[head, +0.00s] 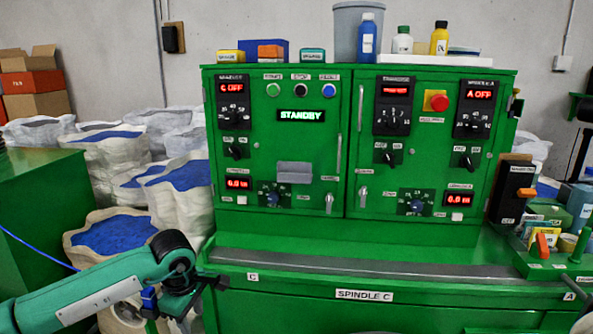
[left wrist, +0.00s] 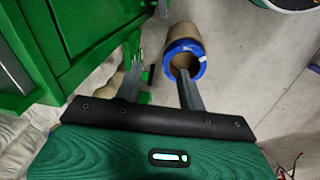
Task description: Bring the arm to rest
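My left arm comes in from the lower left in the head view. My left gripper (head: 207,285) is in front of the left end of the green machine's lower ledge, low over the floor. In the left wrist view its two fingers (left wrist: 157,68) stand apart with nothing between them. A brown cardboard-like roll with a blue rim (left wrist: 186,50) lies beyond the fingertips, partly covered by one finger. A thin blue cable (head: 35,247) runs across the left side of the head view. My right gripper is not seen in either view.
The green control cabinet (head: 345,150) fills the middle, its display reading STANDBY. White sacks with blue contents (head: 115,235) stand on the left, beside a green cabinet (head: 90,195). Small containers (head: 555,215) crowd the right end. In the left wrist view, grey floor (left wrist: 250,80) is open at right.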

